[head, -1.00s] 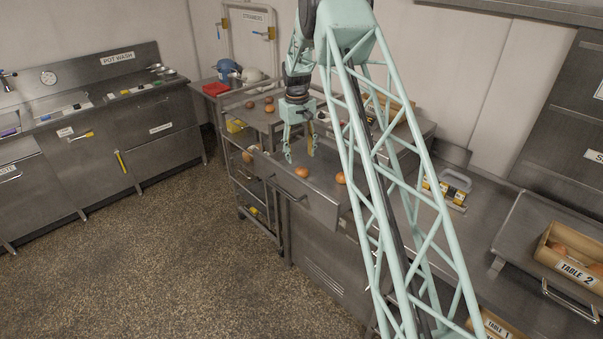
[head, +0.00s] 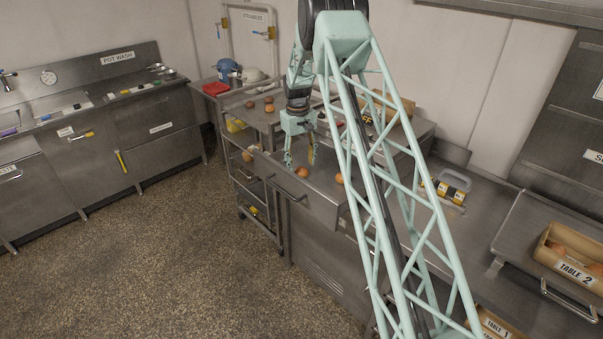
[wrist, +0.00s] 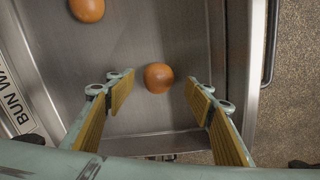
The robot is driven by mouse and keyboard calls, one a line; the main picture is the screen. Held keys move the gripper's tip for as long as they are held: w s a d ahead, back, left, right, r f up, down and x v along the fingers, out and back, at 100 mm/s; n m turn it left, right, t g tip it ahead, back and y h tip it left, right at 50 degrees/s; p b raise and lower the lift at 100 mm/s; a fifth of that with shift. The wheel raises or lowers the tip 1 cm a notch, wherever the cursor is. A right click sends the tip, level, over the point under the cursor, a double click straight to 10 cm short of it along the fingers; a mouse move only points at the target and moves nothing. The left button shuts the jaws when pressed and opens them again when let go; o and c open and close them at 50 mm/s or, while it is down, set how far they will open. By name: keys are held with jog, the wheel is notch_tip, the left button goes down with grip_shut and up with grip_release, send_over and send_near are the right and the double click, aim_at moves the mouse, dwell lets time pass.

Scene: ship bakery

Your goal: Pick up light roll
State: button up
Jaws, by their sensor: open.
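A golden-brown roll (head: 302,172) lies in the open metal drawer, and it also shows in the wrist view (wrist: 158,77). A second roll (head: 339,178) lies apart from it in the same drawer, at the top left of the wrist view (wrist: 87,10). I cannot tell by colour which is the light one. My gripper (head: 300,161) is open and empty, pointing down over the drawer. In the wrist view its yellow-padded fingers (wrist: 158,84) stand either side of the first roll, with a gap on both sides.
The drawer (wrist: 150,120) has raised walls and a front handle (head: 287,192); part of a "BUN WA…" label (wrist: 10,107) shows beside it. A cart (head: 258,118) with several rolls stands to the left. A Table 2 crate (head: 572,265) holds rolls at right.

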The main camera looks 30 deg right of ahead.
aim_at(302, 169)
jog(key=shift+d+f+p, duration=0.15)
jog(key=shift+f, duration=0.95)
jog(key=shift+d+f+p, duration=0.1)
jog(key=shift+f+p, duration=0.05)
jog(key=shift+f, duration=0.9)
jog(key=c, duration=0.9)
